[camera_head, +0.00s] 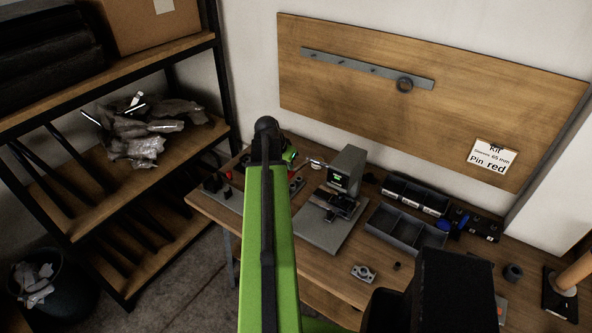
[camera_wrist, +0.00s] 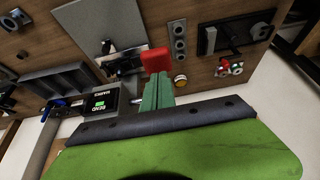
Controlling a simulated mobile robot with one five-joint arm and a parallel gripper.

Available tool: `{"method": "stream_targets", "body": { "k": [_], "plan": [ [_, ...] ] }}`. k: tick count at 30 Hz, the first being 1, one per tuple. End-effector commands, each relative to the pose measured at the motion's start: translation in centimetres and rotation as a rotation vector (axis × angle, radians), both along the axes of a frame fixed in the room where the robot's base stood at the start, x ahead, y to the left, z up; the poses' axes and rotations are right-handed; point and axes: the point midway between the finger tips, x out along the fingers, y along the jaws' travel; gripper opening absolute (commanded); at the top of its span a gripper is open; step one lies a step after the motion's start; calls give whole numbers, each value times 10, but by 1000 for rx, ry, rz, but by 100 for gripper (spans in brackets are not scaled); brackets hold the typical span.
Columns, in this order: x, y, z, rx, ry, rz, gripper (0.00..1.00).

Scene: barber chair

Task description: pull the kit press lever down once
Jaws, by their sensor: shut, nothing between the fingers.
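My gripper (camera_wrist: 158,78) shows in the wrist view as two green fingers closed together, with nothing held between them. A red block (camera_wrist: 155,59) lies just beyond the fingertips; I cannot tell whether they touch it or whether it is the lever's grip. In the head view, my arm hides most of the gripper. A grey press-like machine (camera_head: 346,168) with a small lit screen stands on a grey base plate (camera_head: 318,229). A thin bar with a pale round knob (camera_head: 316,163) sits at its left. The machine's screen (camera_wrist: 99,103) also shows in the wrist view.
Dark compartment trays (camera_head: 399,229) stand right of the machine. A small metal bracket (camera_head: 363,273) lies on the wooden bench. A fixture with a red knob (camera_head: 228,176) is at the left. Shelving is at far left.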

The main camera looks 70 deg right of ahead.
Motion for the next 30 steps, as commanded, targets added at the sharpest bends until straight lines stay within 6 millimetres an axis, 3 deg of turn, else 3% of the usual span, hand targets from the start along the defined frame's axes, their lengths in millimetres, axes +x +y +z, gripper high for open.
{"method": "stream_targets", "body": {
  "k": [8, 28, 30],
  "plan": [
    [0, 2, -8, 0, 0, 0, 0],
    [2, 7, -55, 0, 0, 0, 0],
    [2, 7, -51, 0, 0, 0, 0]
  ]
}}
